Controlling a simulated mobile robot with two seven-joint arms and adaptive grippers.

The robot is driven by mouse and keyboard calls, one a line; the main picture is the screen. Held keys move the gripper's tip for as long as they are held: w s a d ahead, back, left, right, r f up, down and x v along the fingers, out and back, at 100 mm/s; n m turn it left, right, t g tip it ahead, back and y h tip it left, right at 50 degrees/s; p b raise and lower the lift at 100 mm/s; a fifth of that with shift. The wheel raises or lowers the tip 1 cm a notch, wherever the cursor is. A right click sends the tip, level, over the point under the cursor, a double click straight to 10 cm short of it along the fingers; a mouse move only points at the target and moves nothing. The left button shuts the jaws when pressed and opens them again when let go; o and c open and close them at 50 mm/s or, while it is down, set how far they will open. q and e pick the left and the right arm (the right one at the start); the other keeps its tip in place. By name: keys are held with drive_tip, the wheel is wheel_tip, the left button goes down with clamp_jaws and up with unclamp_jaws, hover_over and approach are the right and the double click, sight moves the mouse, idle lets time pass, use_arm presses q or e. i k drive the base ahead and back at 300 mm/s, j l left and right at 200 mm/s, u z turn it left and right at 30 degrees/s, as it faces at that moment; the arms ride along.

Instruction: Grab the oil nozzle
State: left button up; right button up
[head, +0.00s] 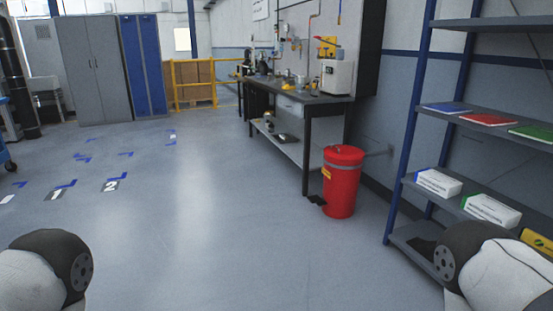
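I cannot make out an oil nozzle for certain. Small tools and fittings, too small to identify, stand on the dark workbench (313,99) along the right wall. Pipes and hoses hang on the wall above it. Neither of my grippers is in view. Only rounded links of my two arms show at the bottom left and bottom right corners.
A red bin (342,188) with a pedal stands at the bench's near end. A white machine (336,77) sits on the bench. A blue-posted shelf rack (408,125) is close on the right. A yellow barrier (178,88) and cabinets (88,72) stand far back. The middle floor is clear.

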sight(313, 94)
drive_tip(key=i, duration=2.5)
